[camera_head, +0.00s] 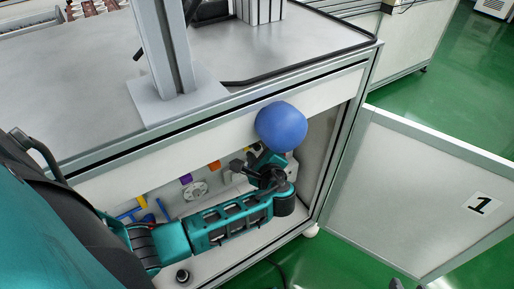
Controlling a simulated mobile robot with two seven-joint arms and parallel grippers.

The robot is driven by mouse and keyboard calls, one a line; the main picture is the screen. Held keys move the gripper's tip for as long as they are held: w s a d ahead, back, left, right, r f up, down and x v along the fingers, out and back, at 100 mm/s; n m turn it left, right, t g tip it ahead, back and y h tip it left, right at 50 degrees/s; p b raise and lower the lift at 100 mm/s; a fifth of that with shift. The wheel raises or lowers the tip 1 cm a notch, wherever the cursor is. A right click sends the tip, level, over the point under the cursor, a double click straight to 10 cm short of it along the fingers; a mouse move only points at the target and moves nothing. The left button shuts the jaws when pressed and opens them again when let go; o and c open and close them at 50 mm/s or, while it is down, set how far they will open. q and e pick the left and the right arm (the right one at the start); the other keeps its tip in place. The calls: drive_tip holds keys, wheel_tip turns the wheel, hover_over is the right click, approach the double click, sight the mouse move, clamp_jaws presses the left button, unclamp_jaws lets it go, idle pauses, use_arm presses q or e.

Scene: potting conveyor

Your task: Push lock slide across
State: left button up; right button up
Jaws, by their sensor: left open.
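My left arm reaches into the open cabinet under the table. My left gripper (245,160) is open, in front of the fittings on the cabinet's inner back panel. I cannot make out the lock slide for certain. Small parts near the fingers, among them an orange piece (215,166) and a purple piece (186,179), are partly hidden by my arm. I cannot tell whether the fingers touch anything.
A blue ball-like thing (281,127) shows just above my left gripper, in front of the table's edge. A white round fitting (195,191) and blue pipes (128,211) are inside the cabinet. The open door (420,190), marked 1, stands at the right. Green floor is clear beyond.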

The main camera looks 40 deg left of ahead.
use_arm(q)
drive_tip(key=shift+c, duration=0.4)
clamp_jaws()
idle(0.4)
